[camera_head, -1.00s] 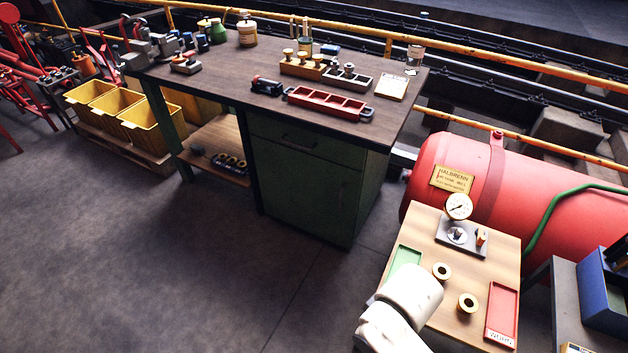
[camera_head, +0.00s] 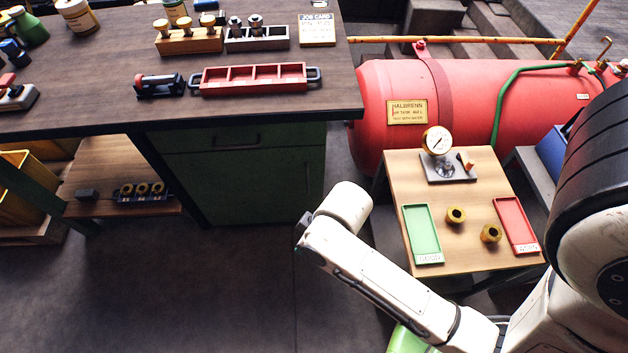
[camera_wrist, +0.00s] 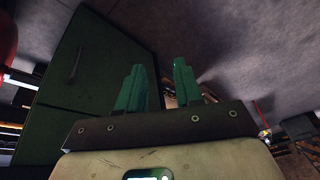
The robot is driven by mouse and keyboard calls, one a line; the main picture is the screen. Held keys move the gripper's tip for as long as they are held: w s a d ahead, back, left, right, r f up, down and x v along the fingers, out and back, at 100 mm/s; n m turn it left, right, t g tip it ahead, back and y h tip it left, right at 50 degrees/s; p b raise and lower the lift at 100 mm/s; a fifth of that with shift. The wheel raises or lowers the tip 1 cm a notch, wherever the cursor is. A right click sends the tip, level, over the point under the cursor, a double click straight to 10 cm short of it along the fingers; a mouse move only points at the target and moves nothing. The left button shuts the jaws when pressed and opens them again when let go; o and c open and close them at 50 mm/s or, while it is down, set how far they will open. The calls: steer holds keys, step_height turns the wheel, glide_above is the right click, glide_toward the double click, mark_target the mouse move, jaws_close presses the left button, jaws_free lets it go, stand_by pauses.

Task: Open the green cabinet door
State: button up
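The green cabinet (camera_head: 230,205) stands under the right end of the workbench, below a drawer with a horizontal handle (camera_head: 237,141). Its door (camera_head: 265,180) looks shut, with a slim vertical handle (camera_head: 307,177) near its right edge. In the wrist view the green cabinet front (camera_wrist: 60,110) fills the left, tilted, with a thin handle (camera_wrist: 77,63) on it. My gripper (camera_wrist: 158,82) shows there with two green fingers apart and nothing visible between them. It is to the side of the handle, not touching it. In the head view I cannot make out the fingers.
The floor (camera_head: 240,290) before the cabinet is clear.

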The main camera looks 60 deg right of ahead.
steer(key=w+d+f+t+b, duration=0.2)
steer(key=w+f+t+b, duration=0.3)
steer(key=w+f+b, duration=0.5)
steer(key=m+t+h+b, duration=0.3)
steer(key=m+h+b, duration=0.6)
steer(key=h+b, duration=0.5)
glide_toward(308, 182)
steer(key=x, duration=1)
steer(key=shift+w+d+f, duration=0.1)
steer(key=shift+w+d, duration=0.1)
steer(key=shift+d, duration=0.1)
jaws_close()
